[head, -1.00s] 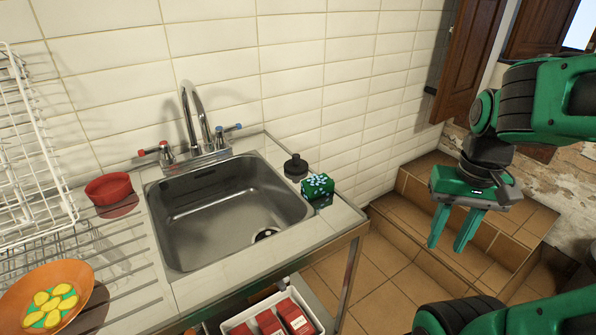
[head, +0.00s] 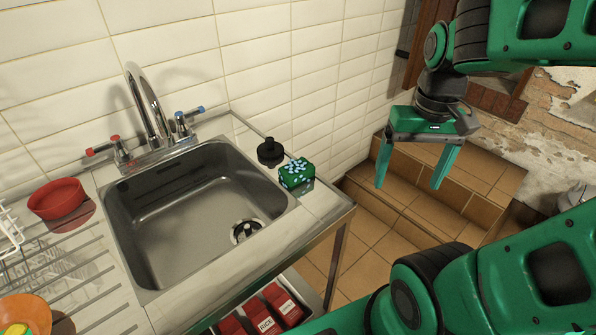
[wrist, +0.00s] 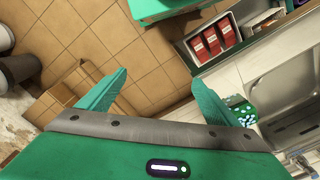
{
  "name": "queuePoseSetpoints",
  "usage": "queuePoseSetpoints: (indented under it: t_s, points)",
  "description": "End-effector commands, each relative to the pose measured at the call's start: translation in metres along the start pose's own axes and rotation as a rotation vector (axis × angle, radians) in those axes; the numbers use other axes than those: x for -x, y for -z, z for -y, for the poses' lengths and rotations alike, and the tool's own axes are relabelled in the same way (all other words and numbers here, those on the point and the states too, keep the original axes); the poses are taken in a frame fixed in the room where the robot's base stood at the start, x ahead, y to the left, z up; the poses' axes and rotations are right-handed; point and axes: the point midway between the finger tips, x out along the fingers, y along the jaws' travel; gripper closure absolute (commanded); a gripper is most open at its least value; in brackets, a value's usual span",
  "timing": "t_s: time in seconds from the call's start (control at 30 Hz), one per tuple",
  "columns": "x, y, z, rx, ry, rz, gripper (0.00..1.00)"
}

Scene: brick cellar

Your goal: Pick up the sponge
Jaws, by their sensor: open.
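The sponge (head: 296,173) looks like a green block with pale blue-white spots on top. It lies on the counter strip at the right of the sink, near the counter's right edge.
A black stopper-like object (head: 270,152) stands behind the sponge. The steel sink (head: 190,215) with its tap (head: 150,105) is to the left. A red bowl (head: 58,200) and an orange plate (head: 25,312) are farther left. Red boxes (head: 265,318) sit below the counter. Tiled steps (head: 450,195) lie right.

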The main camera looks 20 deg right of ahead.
Motion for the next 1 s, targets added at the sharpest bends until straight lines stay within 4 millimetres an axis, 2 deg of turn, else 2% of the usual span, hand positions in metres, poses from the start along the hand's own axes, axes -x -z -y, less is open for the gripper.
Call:
queuePoseSetpoints:
  t_s: [0.03,0.1,0.2,0.3,0.4,0.5,0.63,0.9,1.0]
  points:
    - [0.006,0.018,0.02,0.077,-0.005,0.003,0.16]
    - [0.014,0.042,0.05,0.181,-0.006,0.002,0.16]
    - [0.023,0.071,0.099,0.332,-0.008,0.001,0.16]
    - [0.029,0.09,0.147,0.462,-0.008,0.0,0.16]
    - [0.031,0.101,0.186,0.563,-0.008,-0.001,0.16]
    - [0.032,0.106,0.212,0.628,-0.007,-0.002,0.16]
    - [0.026,0.108,0.225,0.66,-0.008,0.0,0.16]
    - [-0.012,0.108,0.223,0.659,-0.008,0.002,0.16]
    - [-0.021,0.108,0.223,0.658,-0.007,0.0,0.16]
